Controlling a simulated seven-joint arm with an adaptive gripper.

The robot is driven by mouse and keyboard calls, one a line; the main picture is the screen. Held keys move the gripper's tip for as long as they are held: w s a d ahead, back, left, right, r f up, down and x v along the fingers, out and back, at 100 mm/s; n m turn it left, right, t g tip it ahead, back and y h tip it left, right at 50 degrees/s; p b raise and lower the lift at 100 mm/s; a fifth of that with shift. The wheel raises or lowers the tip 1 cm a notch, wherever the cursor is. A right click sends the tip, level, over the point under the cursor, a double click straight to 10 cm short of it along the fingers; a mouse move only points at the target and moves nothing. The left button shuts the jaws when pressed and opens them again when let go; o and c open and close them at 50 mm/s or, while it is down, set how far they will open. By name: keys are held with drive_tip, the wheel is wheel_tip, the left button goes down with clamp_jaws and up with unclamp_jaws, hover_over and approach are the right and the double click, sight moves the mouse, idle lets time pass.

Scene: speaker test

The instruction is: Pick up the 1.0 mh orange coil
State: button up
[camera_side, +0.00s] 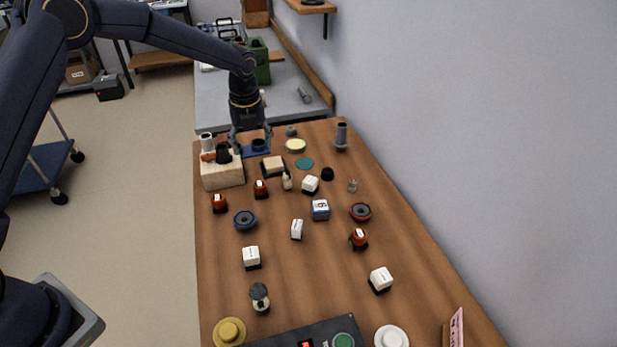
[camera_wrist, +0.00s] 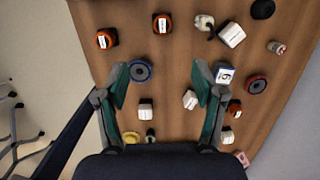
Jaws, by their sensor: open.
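Three orange coils with white labels stand on the wooden table. One orange coil (camera_side: 219,203) is at the left edge and a second orange coil (camera_side: 260,189) is just right of it. A third orange coil (camera_side: 359,238) stands farther right and nearer the camera. In the wrist view they show at upper left (camera_wrist: 106,39), upper middle (camera_wrist: 162,23) and right (camera_wrist: 236,108). The label values are too small to read. My gripper (camera_side: 250,143) is over the table's far end. In the wrist view my gripper (camera_wrist: 161,80) is open, with nothing between its fingers.
A wooden block (camera_side: 222,176) with parts on it stands at the far left. A blue-rimmed speaker (camera_side: 245,220), a red-rimmed speaker (camera_side: 360,212), a blue-and-white box (camera_side: 320,210) and several white cubes stand around the coils. A wall borders the right side.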

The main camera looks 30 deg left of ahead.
approach(260, 184)
drive_tip(key=f, duration=0.3)
drive_tip(key=a+f, duration=0.1)
drive_tip(key=f, duration=0.1)
drive_tip(key=shift+s+f, duration=0.1)
drive_tip(key=shift+f, duration=0.05)
drive_tip(key=shift+w+f, duration=0.25)
drive_tip(key=shift+f, duration=0.7)
drive_tip(key=shift+w+f, duration=0.25)
drive_tip(key=shift+f, duration=0.7)
drive_tip(key=shift+w+f, duration=0.25)
drive_tip(key=shift+f, duration=0.75)
drive_tip(key=c, duration=1.3)
